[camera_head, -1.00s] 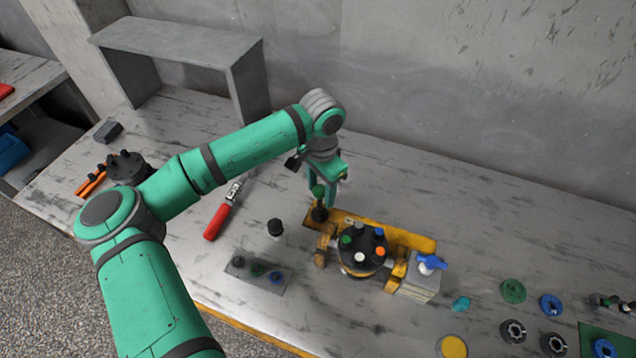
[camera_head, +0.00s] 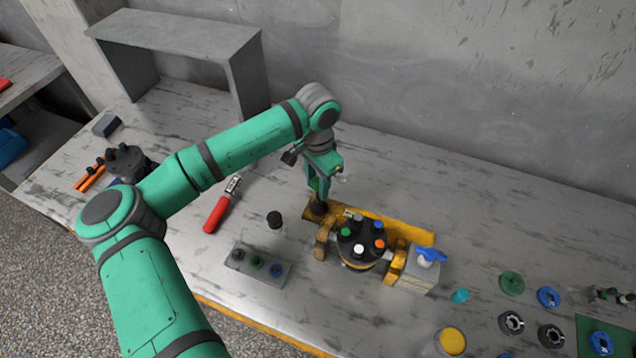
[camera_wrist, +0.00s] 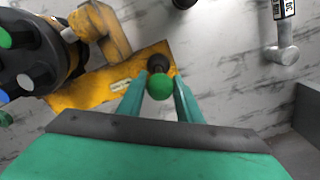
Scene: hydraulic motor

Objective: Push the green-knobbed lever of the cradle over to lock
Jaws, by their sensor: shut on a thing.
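The yellow cradle (camera_head: 412,235) stands on the bench and bears a round black motor (camera_head: 347,252) with several coloured caps on top. The green-knobbed lever rises from a dark pivot (camera_head: 319,208) at the cradle's back left corner. In the wrist view its green knob (camera_wrist: 160,87) sits between the fingertips, over the yellow plate (camera_wrist: 90,90). My gripper (camera_head: 319,190) points down over this corner and is shut on the lever at its knob; it also shows in the wrist view (camera_wrist: 158,92). The fingers partly hide the lever in the head view.
A grey block with a blue handle (camera_head: 430,255) stands at the cradle's right end. A grey holder (camera_head: 257,267), a black-topped piece (camera_head: 274,219) and a red-handled tool (camera_head: 217,212) lie left. Several rings and discs lie right. The bench behind the cradle is clear.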

